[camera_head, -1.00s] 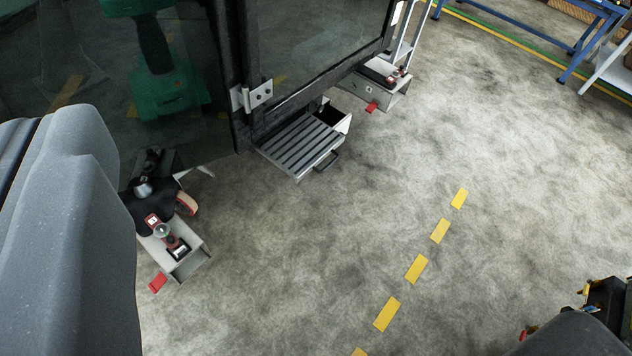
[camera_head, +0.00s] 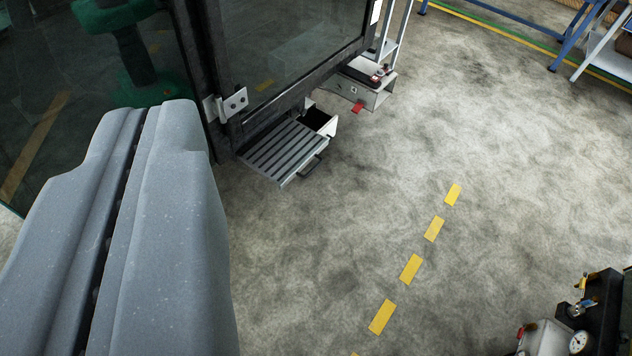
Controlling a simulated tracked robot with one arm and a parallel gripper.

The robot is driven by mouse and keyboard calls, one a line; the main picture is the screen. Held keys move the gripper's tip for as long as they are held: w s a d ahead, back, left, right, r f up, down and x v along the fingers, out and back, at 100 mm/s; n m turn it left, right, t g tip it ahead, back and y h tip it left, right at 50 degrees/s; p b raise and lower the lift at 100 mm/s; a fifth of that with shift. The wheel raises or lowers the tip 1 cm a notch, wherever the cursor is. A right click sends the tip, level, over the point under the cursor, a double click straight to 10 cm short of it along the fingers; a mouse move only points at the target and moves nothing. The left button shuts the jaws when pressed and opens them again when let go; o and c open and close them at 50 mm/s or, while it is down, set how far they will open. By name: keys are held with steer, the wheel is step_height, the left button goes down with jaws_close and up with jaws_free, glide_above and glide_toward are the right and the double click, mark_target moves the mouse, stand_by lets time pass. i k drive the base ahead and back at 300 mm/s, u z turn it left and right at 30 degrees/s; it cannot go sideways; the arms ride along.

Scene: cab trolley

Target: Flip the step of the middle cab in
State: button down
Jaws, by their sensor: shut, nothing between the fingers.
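A grey ribbed step (camera_head: 283,150) sticks out below the dark-framed glass cab (camera_head: 222,90), just above the floor. It lies roughly flat in the folded-out position, with a small dark handle (camera_head: 313,166) at its outer edge. An open box (camera_head: 318,120) with a dark inside is just behind it. My gripper (camera_head: 140,115) fills the lower left, close to the camera. Its two grey fingers lie side by side, shut and empty, with a narrow dark seam. The fingertips are left of the step and apart from it in the picture. The gripper hides the floor behind it.
A metal box (camera_head: 366,92) with a red tab stands beyond the step. A blue-legged table (camera_head: 565,45) is at top right. Dark equipment with a gauge (camera_head: 578,341) is at lower right. The floor right of the step is clear, marked by yellow dashes (camera_head: 411,269).

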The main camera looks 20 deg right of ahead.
mark_target(282, 149)
steer(key=z, duration=0.1)
steer(key=i, duration=1)
steer(key=u, duration=0.1)
